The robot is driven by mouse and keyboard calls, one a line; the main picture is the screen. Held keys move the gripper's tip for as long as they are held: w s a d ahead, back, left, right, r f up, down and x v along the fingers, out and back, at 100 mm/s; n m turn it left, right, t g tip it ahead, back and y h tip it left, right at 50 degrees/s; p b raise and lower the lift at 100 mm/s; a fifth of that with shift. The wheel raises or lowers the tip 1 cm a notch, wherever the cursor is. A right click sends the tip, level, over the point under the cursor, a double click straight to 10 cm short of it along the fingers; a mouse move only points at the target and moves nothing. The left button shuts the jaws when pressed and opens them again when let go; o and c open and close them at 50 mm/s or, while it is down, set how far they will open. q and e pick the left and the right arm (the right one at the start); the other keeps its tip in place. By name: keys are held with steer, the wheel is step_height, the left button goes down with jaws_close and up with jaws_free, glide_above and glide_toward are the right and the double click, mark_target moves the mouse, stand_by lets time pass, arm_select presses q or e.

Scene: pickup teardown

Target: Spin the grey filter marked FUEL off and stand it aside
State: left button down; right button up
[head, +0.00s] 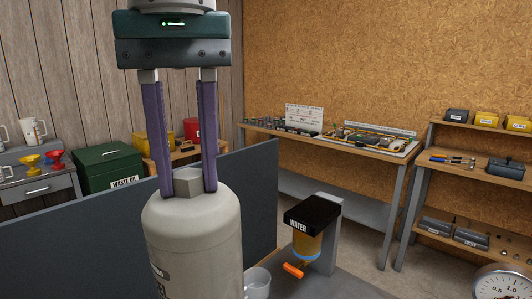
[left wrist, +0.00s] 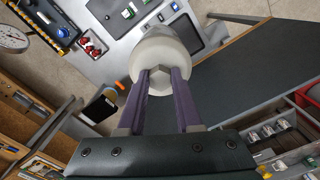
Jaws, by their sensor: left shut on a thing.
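The grey filter (head: 192,240) stands upright at the front centre of the head view, a pale rounded canister with a square boss on top. Its label is mostly turned away and its lower end is cut off by the frame, so I cannot tell what is under it. My left gripper (head: 189,182) points down and its two purple fingers are shut on the boss. The left wrist view shows the filter (left wrist: 162,48) from above, between the fingertips (left wrist: 160,80). My right gripper is in neither view.
A WATER unit (head: 313,215) with a black head, amber bowl and orange valve (head: 293,270) stands right of the filter. A pale cup (head: 257,282) sits close beside the filter. A dark panel (head: 70,240) rises behind. A round gauge (head: 503,281) is at the lower right.

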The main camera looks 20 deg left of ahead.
arm_select(q)
steer(key=n, duration=0.1)
steer(key=w+f+n, duration=0.1)
steer(key=n, duration=0.1)
steer(key=shift+n, duration=0.3)
steer(key=f+n, duration=0.1)
steer(key=n, duration=0.1)
steer(key=w+n, duration=0.1)
steer(key=n, duration=0.2)
steer(key=w+f+n, duration=0.1)
steer(key=n, duration=0.2)
steer(key=shift+w+a+f+b, duration=0.2)
steer(key=shift+a+f+b, duration=0.1)
steer(key=shift+a+b, duration=0.1)
steer(key=a+f+n+b, duration=0.3)
steer(key=f+n, duration=0.7)
steer(key=n, duration=0.5)
steer(key=a+f+n+b, duration=0.4)
steer(key=f+n, duration=0.7)
steer(key=n, duration=0.4)
steer(key=shift+w+f+b, duration=0.15)
steer(key=shift+w+b, duration=0.3)
steer(key=shift+b, duration=0.35)
steer(key=shift+f+b, duration=0.35)
steer(key=shift+f, duration=0.15)
steer(key=c, duration=0.5)
jaws_free()
